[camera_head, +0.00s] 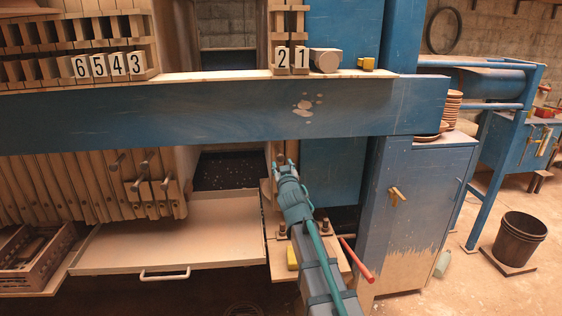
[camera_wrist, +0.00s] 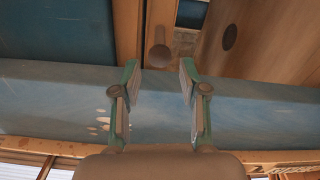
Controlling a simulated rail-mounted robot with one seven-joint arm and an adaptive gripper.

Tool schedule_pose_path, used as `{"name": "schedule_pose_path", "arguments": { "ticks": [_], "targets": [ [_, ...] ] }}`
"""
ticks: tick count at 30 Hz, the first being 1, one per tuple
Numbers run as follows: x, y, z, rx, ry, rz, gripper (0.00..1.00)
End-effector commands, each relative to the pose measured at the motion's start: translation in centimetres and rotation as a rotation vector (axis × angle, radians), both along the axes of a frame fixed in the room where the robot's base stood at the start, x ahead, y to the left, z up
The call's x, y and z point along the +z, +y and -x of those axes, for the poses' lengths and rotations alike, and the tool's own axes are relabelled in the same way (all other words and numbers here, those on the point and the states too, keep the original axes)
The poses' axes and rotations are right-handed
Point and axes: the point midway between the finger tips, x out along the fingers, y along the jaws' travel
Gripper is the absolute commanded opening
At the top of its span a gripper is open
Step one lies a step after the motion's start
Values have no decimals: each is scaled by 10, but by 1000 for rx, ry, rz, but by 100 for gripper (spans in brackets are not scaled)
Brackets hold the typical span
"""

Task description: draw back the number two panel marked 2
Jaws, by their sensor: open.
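The panel marked 2 (camera_head: 282,57) stands beside the panel marked 1 (camera_head: 299,57), right of the gap in the press. A blue beam (camera_head: 220,112) hides their middle parts. My gripper (camera_head: 284,163) is raised just below the beam, in front of the lower ends of these panels. In the wrist view my gripper (camera_wrist: 160,76) is open and empty. A round peg handle (camera_wrist: 159,56) on a wooden panel lies between and just beyond the fingertips, with no clear contact. No number shows there; its position fits the panel marked 2.
Panels marked 6, 5, 4 and 3 (camera_head: 110,66) stand left of the gap, with peg handles below the beam. A pale tray (camera_head: 170,235) lies beneath. The blue beam (camera_wrist: 60,100) runs close to my fingers. A blue plate (camera_head: 335,185) stands at right.

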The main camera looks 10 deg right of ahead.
Motion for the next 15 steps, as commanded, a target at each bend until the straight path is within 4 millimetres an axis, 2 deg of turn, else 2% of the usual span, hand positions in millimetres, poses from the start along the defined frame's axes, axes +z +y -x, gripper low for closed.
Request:
{"name": "schedule_pose_path", "arguments": {
  "ticks": [1, 6, 15],
  "targets": [
    [-1, 0, 15, 0, 0, 0, 43],
    [0, 1, 37, 0, 0, 0, 43],
    [0, 1, 43, 0, 0, 0, 43]
  ]
}}
